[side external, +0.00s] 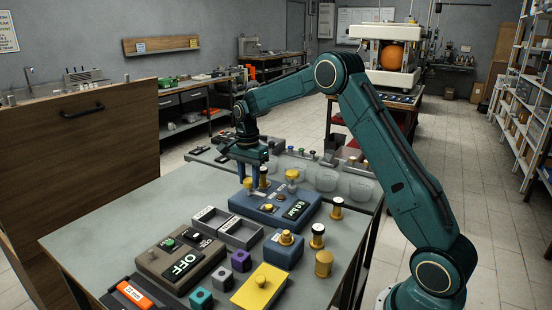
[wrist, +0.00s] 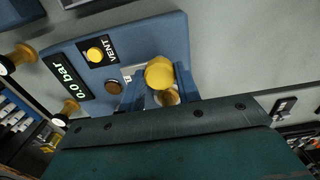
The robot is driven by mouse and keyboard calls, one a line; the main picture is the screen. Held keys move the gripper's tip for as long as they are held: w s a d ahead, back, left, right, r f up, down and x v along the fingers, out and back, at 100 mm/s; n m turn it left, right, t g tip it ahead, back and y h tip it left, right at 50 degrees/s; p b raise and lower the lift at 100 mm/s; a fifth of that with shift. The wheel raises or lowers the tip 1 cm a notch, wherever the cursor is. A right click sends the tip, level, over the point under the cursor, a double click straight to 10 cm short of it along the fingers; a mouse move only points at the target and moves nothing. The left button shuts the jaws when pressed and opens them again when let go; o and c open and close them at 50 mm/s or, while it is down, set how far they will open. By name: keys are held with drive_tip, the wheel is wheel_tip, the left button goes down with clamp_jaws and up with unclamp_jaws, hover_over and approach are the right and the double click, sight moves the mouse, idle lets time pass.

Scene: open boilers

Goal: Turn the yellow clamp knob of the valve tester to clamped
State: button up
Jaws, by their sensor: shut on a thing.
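The valve tester is a blue box (side external: 272,216) on the grey bench, with a display reading 0.0 bar (side external: 296,209). Its yellow clamp knob (wrist: 159,73) stands between my gripper's two blue fingers in the wrist view. My gripper (side external: 252,179) points down over the tester's far left end and is shut on the knob. The knob also shows low between the fingers in the side view (side external: 247,183). The label beside it is partly covered, so I cannot read the knob's setting. A brass round part (wrist: 168,97) sits just behind the knob, partly hidden by the gripper.
A yellow VENT button (wrist: 95,54) and a brown round part (wrist: 113,87) are close by on the tester.

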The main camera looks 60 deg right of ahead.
drive_tip(key=shift+n, duration=0.3)
drive_tip(key=n, duration=0.8)
drive_tip(key=shift+n, duration=0.4)
drive_tip(key=n, duration=0.4)
drive_tip(key=shift+n, duration=2.2)
drive_tip(key=o, duration=1)
drive_tip(key=shift+r, duration=0.1)
